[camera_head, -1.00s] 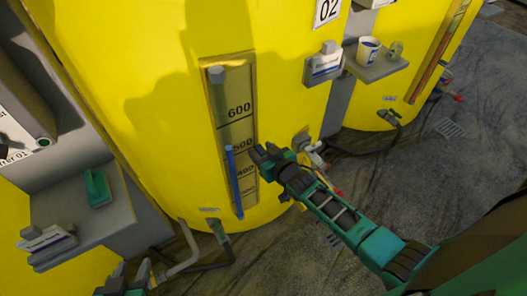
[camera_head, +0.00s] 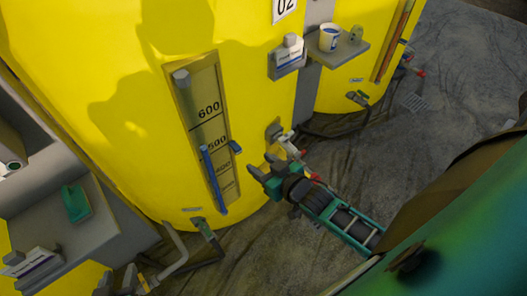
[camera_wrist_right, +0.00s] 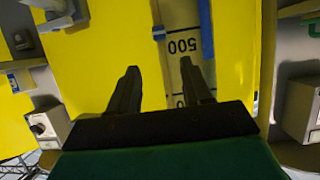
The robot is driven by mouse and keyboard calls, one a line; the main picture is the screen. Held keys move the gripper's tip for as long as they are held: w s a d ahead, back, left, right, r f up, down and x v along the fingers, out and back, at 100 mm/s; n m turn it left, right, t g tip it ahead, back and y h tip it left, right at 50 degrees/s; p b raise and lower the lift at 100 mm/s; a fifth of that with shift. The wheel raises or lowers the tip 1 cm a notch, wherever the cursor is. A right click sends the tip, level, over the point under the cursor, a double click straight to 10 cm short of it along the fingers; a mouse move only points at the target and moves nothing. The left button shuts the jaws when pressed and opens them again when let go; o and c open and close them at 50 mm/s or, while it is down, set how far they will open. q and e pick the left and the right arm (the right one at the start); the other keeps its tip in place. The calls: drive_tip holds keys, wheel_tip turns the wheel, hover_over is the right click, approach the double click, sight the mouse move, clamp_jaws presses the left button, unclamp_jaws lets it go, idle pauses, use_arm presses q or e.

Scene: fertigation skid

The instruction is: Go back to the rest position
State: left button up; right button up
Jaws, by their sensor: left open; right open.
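My right gripper (camera_head: 264,172) is in the middle of the head view, open and empty, just right of the level gauge (camera_head: 182,105) on the yellow tank. In the right wrist view my right gripper (camera_wrist_right: 160,72) has its two dark fingers apart, with the gauge beyond them. A small blue marker (camera_head: 236,147) sits at the gauge's right edge near the 500 mark, clear of the fingers.
The large yellow tank (camera_head: 130,60) fills the left and middle. A shelf (camera_head: 350,52) with a white cup (camera_head: 328,38) stands to the right. A green object (camera_head: 76,202) lies on a grey ledge (camera_head: 105,240) at left. Grey floor lies open at right.

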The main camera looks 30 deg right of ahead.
drive_tip(key=shift+s, duration=0.15)
drive_tip(key=s+a+r+n+g, duration=0.1)
drive_tip(key=s+a, duration=0.3)
drive_tip(key=s, duration=0.4)
drive_tip(key=shift+s+a+g, duration=0.2)
drive_tip(key=shift+s+g, duration=0.05)
drive_tip(key=shift+g, duration=0.55)
idle(1.2)
